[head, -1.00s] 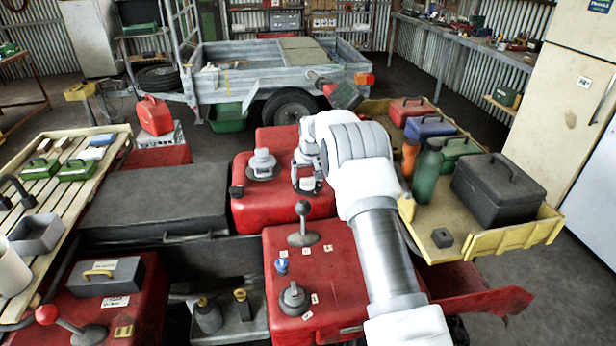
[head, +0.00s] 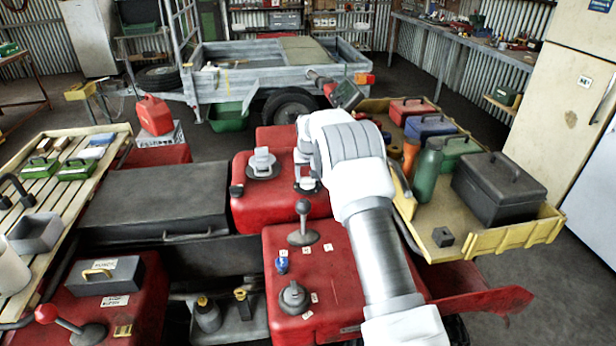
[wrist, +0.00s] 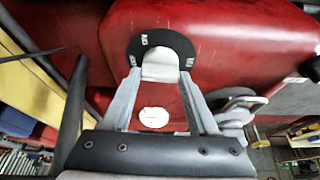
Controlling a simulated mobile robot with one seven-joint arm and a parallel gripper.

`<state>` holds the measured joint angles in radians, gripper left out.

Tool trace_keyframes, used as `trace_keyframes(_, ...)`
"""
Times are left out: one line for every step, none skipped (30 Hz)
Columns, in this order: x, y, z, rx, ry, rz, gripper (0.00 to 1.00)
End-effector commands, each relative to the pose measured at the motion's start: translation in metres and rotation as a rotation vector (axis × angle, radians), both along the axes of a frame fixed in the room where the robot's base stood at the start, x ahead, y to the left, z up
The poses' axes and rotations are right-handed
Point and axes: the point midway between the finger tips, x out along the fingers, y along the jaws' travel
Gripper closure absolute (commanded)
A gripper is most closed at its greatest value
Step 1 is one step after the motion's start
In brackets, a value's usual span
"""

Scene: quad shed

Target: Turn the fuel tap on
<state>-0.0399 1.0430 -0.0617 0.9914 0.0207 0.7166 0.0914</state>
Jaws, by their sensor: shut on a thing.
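The fuel tap shows in the wrist view as a pale grey lever (wrist: 160,66) in front of a dark curved plate (wrist: 163,32) on a red body. The plate carries small white labels at its left, upper left and right; they are too small to read surely. My gripper (wrist: 159,78) has its two fingers on either side of the lever and is shut on it. In the head view my gripper (head: 306,184) is above the red body (head: 285,205), right of a grey cap (head: 263,164). My arm and wrist hide most of the tap there.
A black-knobbed lever (head: 302,222), a blue knob (head: 282,265) and a grey dial (head: 294,297) stand on the nearer red body. A yellow tray (head: 490,240) at right holds a green bottle (head: 426,172) and a dark box (head: 498,188). A black seat (head: 155,195) lies left.

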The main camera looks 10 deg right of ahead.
Motion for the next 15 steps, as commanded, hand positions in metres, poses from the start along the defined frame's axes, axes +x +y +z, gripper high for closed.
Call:
trace_keyframes(0.0001, 0.0014, -0.0013, -0.003, 0.000, -0.025, 0.96)
trace_keyframes(0.0001, 0.0011, -0.0014, -0.003, 0.000, -0.046, 0.96)
trace_keyframes(0.0001, 0.0017, -0.0014, -0.003, 0.000, -0.074, 0.96)
trace_keyframes(0.0003, 0.0021, -0.0015, -0.003, 0.000, -0.098, 0.96)
trace_keyframes(0.0003, 0.0020, -0.0014, -0.003, -0.001, -0.121, 0.96)
trace_keyframes(0.0005, 0.0023, -0.0014, -0.003, -0.001, -0.156, 0.96)
trace_keyframes(0.0004, 0.0026, -0.0014, -0.003, -0.001, -0.182, 0.96)
trace_keyframes(0.0003, 0.0029, -0.0015, -0.004, 0.000, -0.210, 0.96)
trace_keyframes(0.0008, 0.0027, -0.0011, -0.003, -0.002, -0.248, 0.96)
trace_keyframes(0.0008, 0.0034, -0.0012, -0.003, -0.001, -0.276, 0.96)
trace_keyframes(0.0006, 0.0032, -0.0015, -0.004, 0.000, -0.306, 0.96)
trace_keyframes(0.0009, 0.0033, -0.0013, -0.004, -0.001, -0.344, 0.96)
trace_keyframes(0.0010, 0.0034, -0.0008, -0.004, -0.001, -0.372, 0.96)
trace_keyframes(0.0010, 0.0038, -0.0007, -0.004, -0.001, -0.400, 0.96)
trace_keyframes(0.0013, 0.0037, -0.0005, -0.004, -0.001, -0.438, 0.96)
